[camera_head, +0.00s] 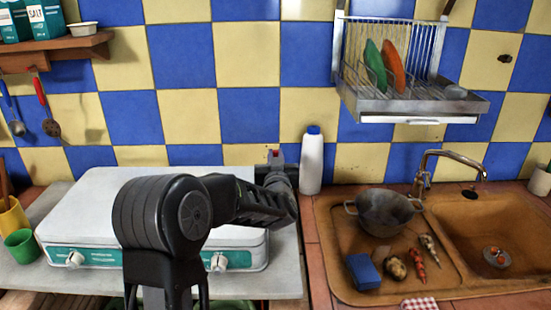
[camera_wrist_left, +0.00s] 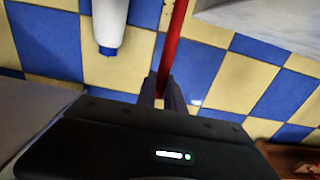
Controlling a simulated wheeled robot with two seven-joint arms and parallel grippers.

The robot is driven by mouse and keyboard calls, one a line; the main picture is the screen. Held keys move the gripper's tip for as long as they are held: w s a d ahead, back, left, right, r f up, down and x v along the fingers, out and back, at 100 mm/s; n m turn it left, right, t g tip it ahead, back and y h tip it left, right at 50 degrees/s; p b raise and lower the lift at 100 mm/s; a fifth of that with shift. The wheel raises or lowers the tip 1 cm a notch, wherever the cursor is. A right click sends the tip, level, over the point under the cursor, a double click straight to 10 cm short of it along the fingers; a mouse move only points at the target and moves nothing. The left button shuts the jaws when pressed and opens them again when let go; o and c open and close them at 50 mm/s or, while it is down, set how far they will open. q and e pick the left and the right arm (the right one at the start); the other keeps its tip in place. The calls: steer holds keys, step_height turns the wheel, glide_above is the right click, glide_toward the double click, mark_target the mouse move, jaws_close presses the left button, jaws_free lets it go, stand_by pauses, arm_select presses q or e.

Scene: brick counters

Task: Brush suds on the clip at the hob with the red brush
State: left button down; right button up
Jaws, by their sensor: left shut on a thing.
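My left gripper (camera_head: 276,172) is above the back right corner of the white hob (camera_head: 95,215) in the head view. In the left wrist view its fingers (camera_wrist_left: 165,95) are closed around a red handle, the red brush (camera_wrist_left: 174,45). The brush's bristles are not visible, and only a small red bit shows at the gripper in the head view. I cannot make out the clip or any suds; my black left arm covers much of the hob. My right gripper is not in view.
A white bottle with a blue cap (camera_head: 312,160) stands just right of the gripper. Right of it is a sink (camera_head: 335,275) with a pot (camera_head: 383,212), a blue block (camera_head: 363,271) and vegetables. A dish rack (camera_head: 400,104) hangs above. Green and yellow cups stand left.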

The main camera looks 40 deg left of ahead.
arm_select(q)
steer(key=shift+s+d, duration=0.15)
steer(key=shift+s, duration=0.05)
stand_by(0.5)
steer(key=shift+r+p, duration=1.65)
steer(key=shift+r, duration=0.9)
